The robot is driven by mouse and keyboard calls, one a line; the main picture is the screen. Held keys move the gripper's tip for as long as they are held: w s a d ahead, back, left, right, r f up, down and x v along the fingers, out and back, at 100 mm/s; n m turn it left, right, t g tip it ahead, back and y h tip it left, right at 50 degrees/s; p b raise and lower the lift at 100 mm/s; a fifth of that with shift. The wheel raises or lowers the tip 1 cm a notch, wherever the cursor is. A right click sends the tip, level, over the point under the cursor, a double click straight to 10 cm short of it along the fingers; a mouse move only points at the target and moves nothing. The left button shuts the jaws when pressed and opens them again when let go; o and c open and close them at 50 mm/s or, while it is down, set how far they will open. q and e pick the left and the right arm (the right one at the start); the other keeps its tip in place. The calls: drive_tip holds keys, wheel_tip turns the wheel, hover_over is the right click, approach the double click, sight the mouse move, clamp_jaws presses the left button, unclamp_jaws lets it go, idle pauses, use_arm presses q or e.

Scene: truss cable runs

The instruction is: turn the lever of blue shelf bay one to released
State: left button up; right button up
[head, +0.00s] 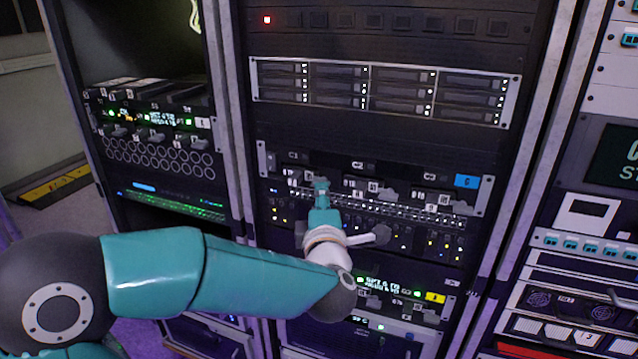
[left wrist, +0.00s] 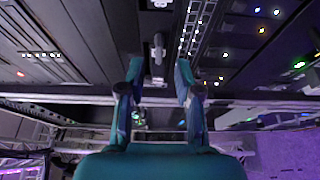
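The blue shelf (head: 262,160) is a rack unit with a blue tag (head: 467,181) at its right end and small labels over a row of bays. The lever of bay one, at the left end, is mostly hidden behind my left gripper (head: 321,187) in the head view. In the left wrist view a small grey lever (left wrist: 158,48) stands ahead, between the lines of the two fingers. My left gripper (left wrist: 159,72) is open there, its fingers apart with nothing between the tips. Whether it touches the lever I cannot tell. My right gripper is not in view.
Grey levers of bay two (head: 388,194) and bay three (head: 459,208) stick out to the right. Below is a patch row with small lights, then a unit with a yellow tag (head: 435,297). A drive unit (head: 385,90) sits above. Rack posts stand on both sides.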

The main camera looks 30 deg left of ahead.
use_arm(q)
drive_tip(key=shift+p+x, duration=0.45)
drive_tip(key=shift+x, duration=2.15)
